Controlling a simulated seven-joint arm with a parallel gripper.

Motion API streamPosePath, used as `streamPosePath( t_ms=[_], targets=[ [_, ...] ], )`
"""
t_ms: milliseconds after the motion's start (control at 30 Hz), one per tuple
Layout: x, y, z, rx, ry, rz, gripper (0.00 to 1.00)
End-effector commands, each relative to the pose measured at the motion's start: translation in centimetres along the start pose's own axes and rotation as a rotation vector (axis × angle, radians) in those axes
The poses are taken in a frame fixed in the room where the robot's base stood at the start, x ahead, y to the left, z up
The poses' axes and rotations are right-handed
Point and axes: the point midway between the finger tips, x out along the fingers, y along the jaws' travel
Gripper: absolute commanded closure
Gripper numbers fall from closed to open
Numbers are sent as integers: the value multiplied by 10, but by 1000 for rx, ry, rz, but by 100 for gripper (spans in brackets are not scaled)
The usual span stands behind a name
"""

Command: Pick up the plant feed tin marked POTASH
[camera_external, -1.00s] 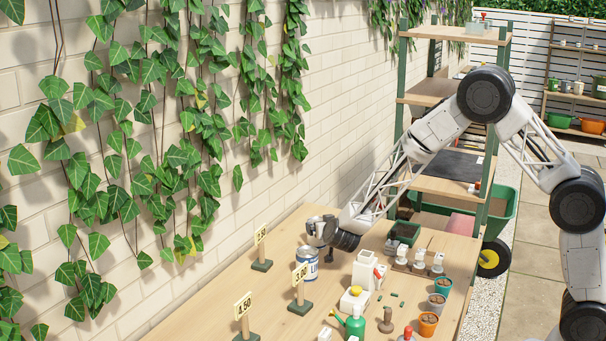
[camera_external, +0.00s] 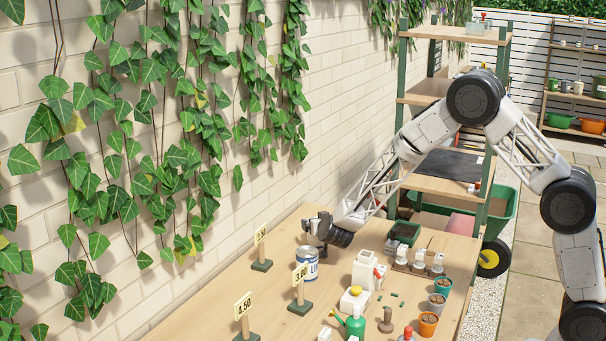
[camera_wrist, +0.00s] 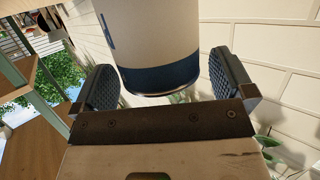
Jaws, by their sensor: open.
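A white tin with a blue band (camera_external: 307,263) stands upright on the wooden table, beside the price signs. It fills the upper middle of the wrist view (camera_wrist: 155,50); its label word cannot be read in either view. My gripper (camera_external: 312,232) is at the tin's far side, close to its top. In the wrist view my gripper (camera_wrist: 165,85) is open, with one dark ridged finger on each side of the tin and a visible gap beside each finger. The fingertips' exact depth along the tin cannot be told.
Price signs on green bases (camera_external: 300,306) stand left of and in front of the tin. A white bottle (camera_external: 365,270), a yellow-topped white item (camera_external: 354,299), a green watering can (camera_external: 355,322) and small pots (camera_external: 428,324) stand to the right. The left table strip is mostly clear.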

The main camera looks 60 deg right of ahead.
Motion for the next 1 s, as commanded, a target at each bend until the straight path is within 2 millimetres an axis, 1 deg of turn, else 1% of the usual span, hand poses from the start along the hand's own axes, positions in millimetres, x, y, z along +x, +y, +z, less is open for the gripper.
streamPosePath(
  t_ms=[100, 233, 767, 800, 867, 1000],
  targets=[
    [9, 0, 1, -1, -1, 0, 0],
    [13, 0, 1, -1, -1, -1, 0],
    [14, 0, 0, -1, -1, -1, 0],
    [14, 0, 0, -1, -1, -1, 2],
    [14, 0, 0, -1, -1, -1, 11],
    [14, 0, 0, -1, -1, -1, 32]
  ],
)
